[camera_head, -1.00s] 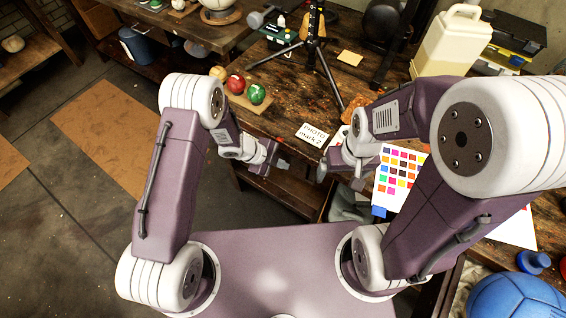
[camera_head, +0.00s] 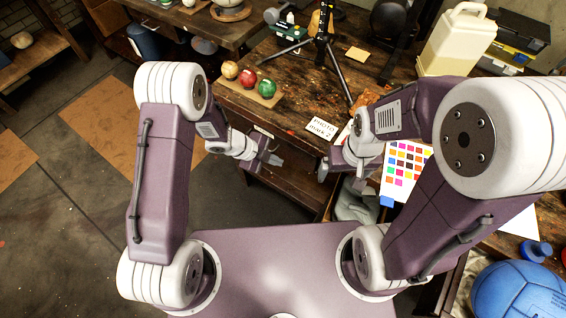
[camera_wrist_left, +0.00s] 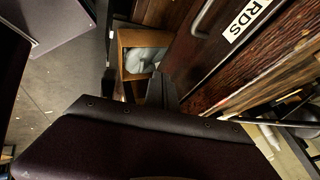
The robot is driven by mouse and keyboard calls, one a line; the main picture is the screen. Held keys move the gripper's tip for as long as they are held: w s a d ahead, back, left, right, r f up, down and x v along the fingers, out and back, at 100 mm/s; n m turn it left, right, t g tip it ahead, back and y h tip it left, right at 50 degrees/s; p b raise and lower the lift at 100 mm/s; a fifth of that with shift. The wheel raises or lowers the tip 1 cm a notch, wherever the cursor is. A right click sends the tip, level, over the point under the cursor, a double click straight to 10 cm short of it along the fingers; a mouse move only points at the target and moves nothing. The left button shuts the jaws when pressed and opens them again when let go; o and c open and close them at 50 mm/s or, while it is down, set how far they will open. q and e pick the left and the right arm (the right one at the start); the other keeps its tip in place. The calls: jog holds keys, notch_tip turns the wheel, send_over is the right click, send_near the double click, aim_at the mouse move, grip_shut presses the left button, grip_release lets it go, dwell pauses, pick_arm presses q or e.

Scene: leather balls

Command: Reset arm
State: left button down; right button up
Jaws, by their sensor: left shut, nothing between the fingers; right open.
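My left gripper (camera_head: 272,158) is in front of the workbench's front side in the head view, below the tabletop edge. It is shut and empty. It also shows in the left wrist view (camera_wrist_left: 163,92), with a drawer front beyond it. My right gripper (camera_head: 340,168) is to its right, near the bench's front edge. It is open and nothing shows between its fingers. The two grippers are apart and touch no object that I can see.
A tripod, a "PHOTO mark 2" card (camera_head: 321,129) and a colour chart (camera_head: 404,165) are there. A blue ball (camera_head: 518,292) is at lower right.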

pick_arm(q)
jog(key=w+a+r+n+t, duration=0.1)
jog(key=w+a+r+t, duration=0.15)
jog(key=r, duration=0.45)
jog(key=w+a+r+n+t, duration=0.1)
jog(key=w+a+r, duration=0.15)
jog(key=r, duration=0.45)
jog(key=a+r+n+t+y, duration=0.3)
jog(key=a+r+n+y, duration=0.2)
jog(key=a+n, duration=0.4)
jog(key=s+a+f+n+g+y, duration=0.1)
jog(key=s+a+f+n+g, duration=0.1)
jog(key=s+n, duration=0.5)
jog(key=s+a+f+n+g+y, duration=0.1)
jog(key=s+n+g, duration=0.4)
jog(key=s, duration=0.5)
notch_tip(320, 180, down, 2)
jog(key=shift+s+a+f+n+p, duration=0.1)
jog(key=shift+s+a+n+p, duration=0.25)
jog(key=shift+a+n, duration=0.5)
jog(key=shift+w+d, duration=0.1)
